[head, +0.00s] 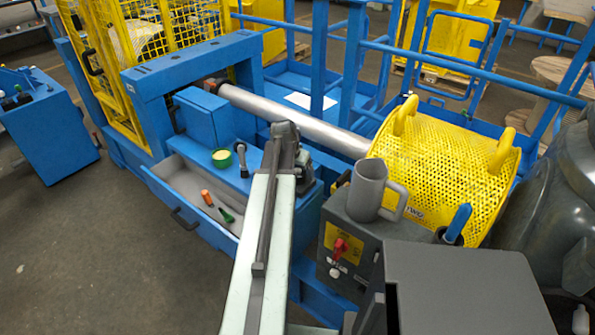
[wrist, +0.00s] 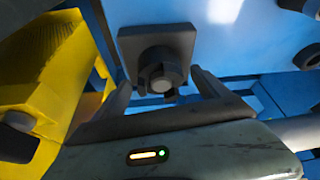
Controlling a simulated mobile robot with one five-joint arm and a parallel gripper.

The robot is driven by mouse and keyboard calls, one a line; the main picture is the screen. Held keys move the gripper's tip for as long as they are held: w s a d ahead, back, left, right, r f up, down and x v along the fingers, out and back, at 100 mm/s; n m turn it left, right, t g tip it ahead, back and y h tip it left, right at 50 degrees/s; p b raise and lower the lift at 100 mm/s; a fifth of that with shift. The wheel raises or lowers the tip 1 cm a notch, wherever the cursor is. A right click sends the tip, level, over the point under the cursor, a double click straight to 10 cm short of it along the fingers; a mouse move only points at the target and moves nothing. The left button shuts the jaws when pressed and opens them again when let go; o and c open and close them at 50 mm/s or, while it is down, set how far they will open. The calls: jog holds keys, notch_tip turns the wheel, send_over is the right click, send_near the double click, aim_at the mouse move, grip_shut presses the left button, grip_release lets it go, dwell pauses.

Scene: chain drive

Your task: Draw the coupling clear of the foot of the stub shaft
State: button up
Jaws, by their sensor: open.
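In the wrist view a dark grey, round, notched piece that looks like the coupling (wrist: 158,66) sits in front of a square dark plate (wrist: 128,46). A small lighter round end, perhaps of the stub shaft, shows at its middle. My gripper (wrist: 163,88) is open, with one finger to each side of the piece. Gaps show between it and the fingers, and I see no grip on it. In the head view my arm reaches to the blue machine frame, and its wrist end hides the coupling and the stub shaft.
A long steel shaft (head: 300,122) runs behind my arm to a yellow perforated guard (head: 440,165). An open drawer (head: 183,186) with small tools lies left of my arm. A grey mug (head: 367,190) stands on a dark box right of it. Blue rails close off the back.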

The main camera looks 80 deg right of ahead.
jog(key=shift+x, duration=0.8)
jog(key=shift+r, duration=0.1)
grip_shut()
jog(key=shift+r+p, duration=5.5)
jog(key=shift+r, duration=0.1)
